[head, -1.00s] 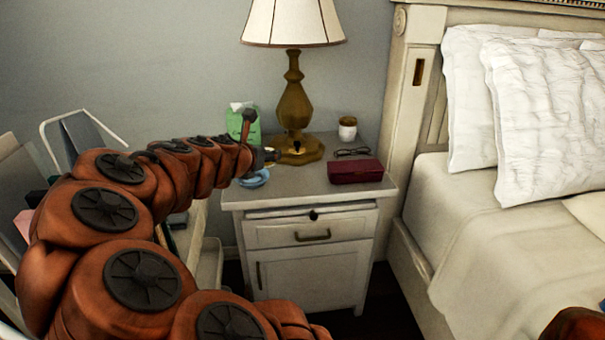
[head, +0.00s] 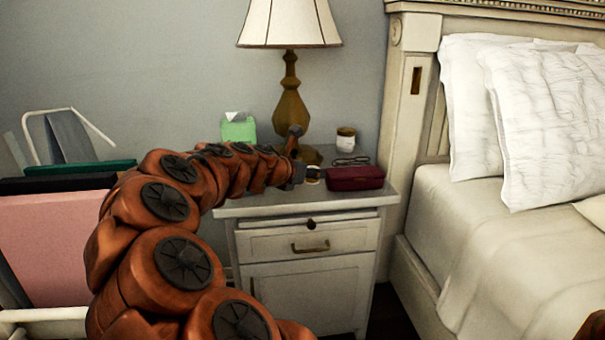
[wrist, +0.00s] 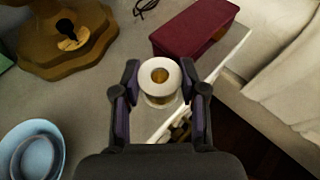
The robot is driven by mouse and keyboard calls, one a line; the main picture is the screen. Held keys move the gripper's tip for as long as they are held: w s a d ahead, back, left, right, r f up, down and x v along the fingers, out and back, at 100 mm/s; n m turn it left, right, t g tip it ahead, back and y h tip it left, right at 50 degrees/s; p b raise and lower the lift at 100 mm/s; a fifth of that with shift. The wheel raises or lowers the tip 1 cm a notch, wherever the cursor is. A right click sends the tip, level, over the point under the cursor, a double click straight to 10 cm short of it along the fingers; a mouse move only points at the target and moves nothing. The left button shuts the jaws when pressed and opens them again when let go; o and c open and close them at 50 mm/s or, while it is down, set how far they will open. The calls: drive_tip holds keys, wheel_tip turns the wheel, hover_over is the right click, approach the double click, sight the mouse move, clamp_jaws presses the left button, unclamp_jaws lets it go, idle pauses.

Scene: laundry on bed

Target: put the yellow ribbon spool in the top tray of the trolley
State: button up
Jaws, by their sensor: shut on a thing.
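The yellow ribbon spool (wrist: 160,81) has pale round ends and a golden yellow middle. My gripper (wrist: 160,84) is shut on it, with a finger on each side, in the wrist view. In the head view my gripper (head: 302,172) is over the right part of the nightstand top, with the small spool (head: 313,173) at its tip. Whether the spool touches the top is hard to tell. A white-framed piece (head: 45,315) at the lower left seems to be the trolley; its top tray cannot be made out clearly.
A dark red case (head: 355,178) lies close right of the spool on the nightstand (head: 300,238). A brass lamp (head: 291,105), green tissue box (head: 238,129), glasses and a jar (head: 346,139) stand behind. Blue bowls (wrist: 38,152) sit left. Pink (head: 50,245) and green panels stand far left.

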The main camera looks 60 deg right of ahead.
drive_tip(key=shift+w+d+f+b, duration=0.25)
drive_tip(key=shift+w+d+b, duration=0.6)
drive_tip(key=shift+w+d, duration=1.05)
drive_tip(key=shift+w+d+f+b, duration=0.2)
drive_tip(key=shift+w+d+b, duration=0.6)
drive_tip(key=shift+w+d, duration=1.05)
drive_tip(key=f+b, duration=0.2)
drive_tip(key=f, duration=0.1)
drive_tip(key=shift+s+d+f+b, duration=0.2)
drive_tip(key=shift+f+b, duration=0.1)
drive_tip(key=o, duration=0.8)
drive_tip(key=shift+f, duration=0.1)
drive_tip(key=shift+o, duration=0.2)
